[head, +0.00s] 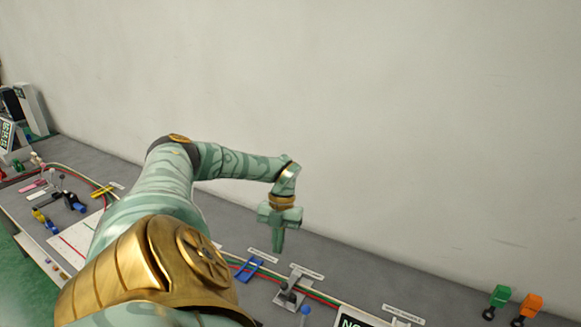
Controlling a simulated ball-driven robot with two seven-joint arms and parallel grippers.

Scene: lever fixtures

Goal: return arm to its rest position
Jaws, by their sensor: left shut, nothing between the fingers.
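My left arm is large in the head view, green with gold joints, reaching up from the bottom and bending to the right. My left gripper (277,240) hangs from its wrist, pointing down above the grey bench. It is shut and empty, apart from the fixtures in the picture. A blue lever fixture (248,269) and a grey lever fixture with a blue knob (292,290) show just below it. My right gripper is not in view.
The grey bench (390,276) runs along a bare pale wall (400,110). Green (498,296) and orange (530,305) pieces stand at the right. Several small fixtures, including a yellow one (102,191), sit at the left. My arm hides the bench's middle.

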